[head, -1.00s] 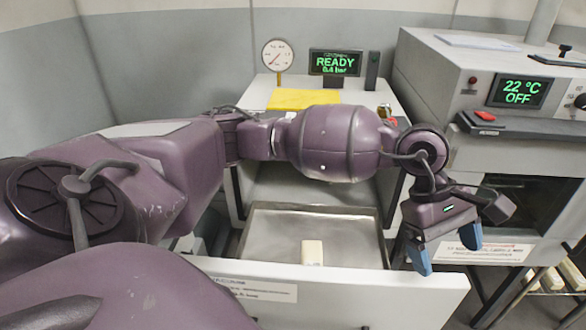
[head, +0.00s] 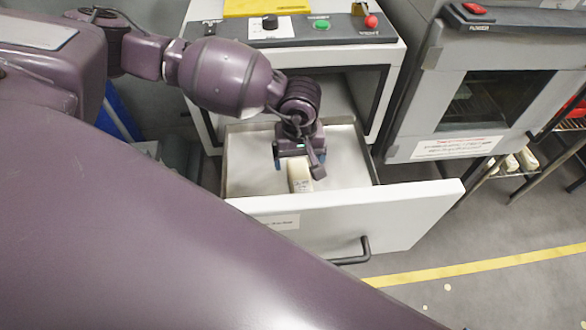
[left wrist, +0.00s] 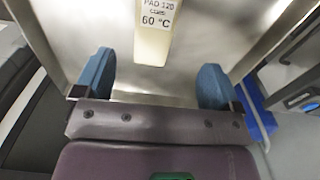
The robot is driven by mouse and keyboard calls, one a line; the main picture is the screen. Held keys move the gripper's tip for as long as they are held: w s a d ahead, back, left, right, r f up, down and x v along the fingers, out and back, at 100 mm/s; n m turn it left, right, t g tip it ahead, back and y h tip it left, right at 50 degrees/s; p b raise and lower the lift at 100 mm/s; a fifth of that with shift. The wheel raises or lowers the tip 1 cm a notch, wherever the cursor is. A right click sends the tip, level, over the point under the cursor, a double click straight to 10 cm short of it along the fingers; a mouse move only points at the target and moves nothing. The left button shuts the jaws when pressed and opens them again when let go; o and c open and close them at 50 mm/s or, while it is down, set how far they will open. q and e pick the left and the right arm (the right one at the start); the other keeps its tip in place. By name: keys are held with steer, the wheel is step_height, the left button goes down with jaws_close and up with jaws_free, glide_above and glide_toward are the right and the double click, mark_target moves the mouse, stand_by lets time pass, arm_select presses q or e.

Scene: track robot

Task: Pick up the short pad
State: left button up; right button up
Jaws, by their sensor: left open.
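The short pad (head: 300,180) is a small cream block lying in the open metal-lined drawer (head: 345,172). In the left wrist view the pad (left wrist: 155,35) shows a label reading "PAD 120" and "60 °C". My left gripper (head: 298,164) is over the drawer at the pad's far end. In the left wrist view its two blue fingertips (left wrist: 157,80) are wide apart, with nothing between them. The pad lies beyond the fingertips, roughly in line with the gap, and part of it runs out of the frame. My right gripper is not in view.
The drawer's white front (head: 360,220) with a black handle (head: 345,254) faces me. A control panel (head: 300,28) with a green and a red button stands above the drawer. An oven (head: 480,95) stands to the right. The floor at the lower right is mostly clear.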

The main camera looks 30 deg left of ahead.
mark_target(301, 179)
arm_select(q)
step_height(301, 179, down, 5)
steer(key=shift+f, duration=0.1)
steer(key=shift+w+d+f, duration=0.1)
steer(key=shift+w+f, duration=0.1)
steer(key=shift+f, duration=1.1)
steer(key=shift+w+d+f, duration=0.1)
steer(key=shift+w+f, duration=0.05)
steer(key=shift+f, duration=1.15)
steer(key=shift+c, duration=0.4)
steer(key=c, duration=0.9)
steer(key=shift+r, duration=0.1)
